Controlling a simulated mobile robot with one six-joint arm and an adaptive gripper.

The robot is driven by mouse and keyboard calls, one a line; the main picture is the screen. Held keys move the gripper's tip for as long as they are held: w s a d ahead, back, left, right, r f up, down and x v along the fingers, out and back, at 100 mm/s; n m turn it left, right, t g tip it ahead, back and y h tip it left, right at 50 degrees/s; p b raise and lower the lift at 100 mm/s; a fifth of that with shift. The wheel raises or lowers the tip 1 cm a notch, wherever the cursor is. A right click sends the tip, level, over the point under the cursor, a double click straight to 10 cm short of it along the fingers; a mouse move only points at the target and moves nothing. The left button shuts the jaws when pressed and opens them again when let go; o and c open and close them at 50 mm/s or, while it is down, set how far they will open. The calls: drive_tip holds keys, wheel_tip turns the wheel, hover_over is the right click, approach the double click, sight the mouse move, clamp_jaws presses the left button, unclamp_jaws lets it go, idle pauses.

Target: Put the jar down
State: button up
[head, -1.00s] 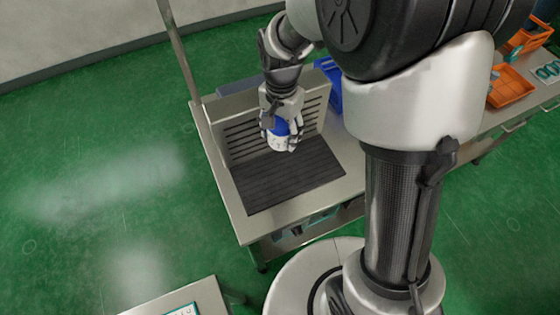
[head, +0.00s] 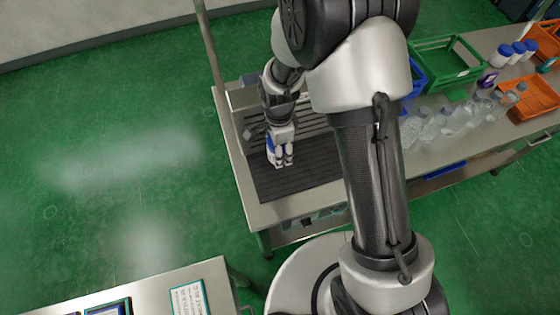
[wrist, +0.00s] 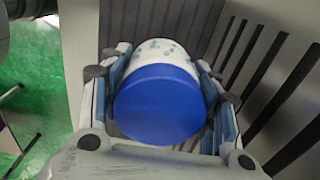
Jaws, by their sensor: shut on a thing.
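The jar is white with small blue-grey marks and a blue lid (wrist: 158,103). In the wrist view the lid faces the camera and the jar's white body (wrist: 160,50) extends beyond it. My gripper (wrist: 162,95) is shut on the jar, one finger on each side. In the head view my gripper (head: 281,160) points down over the dark ribbed mat (head: 300,180) on the bench, and mostly hides the jar (head: 270,150). I cannot tell whether the jar's base touches the mat.
A slotted metal panel (head: 312,122) stands behind the mat. To the right on the bench are clear bottles (head: 450,118), a green crate (head: 447,62), an orange tray (head: 530,97) and blue-lidded white jars (head: 515,50). The mat's front part is bare.

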drive_tip(key=shift+f+b, duration=0.55)
drive_tip(key=shift+f, duration=2.95)
drive_tip(key=shift+f, duration=0.15)
drive_tip(key=o, duration=1.2)
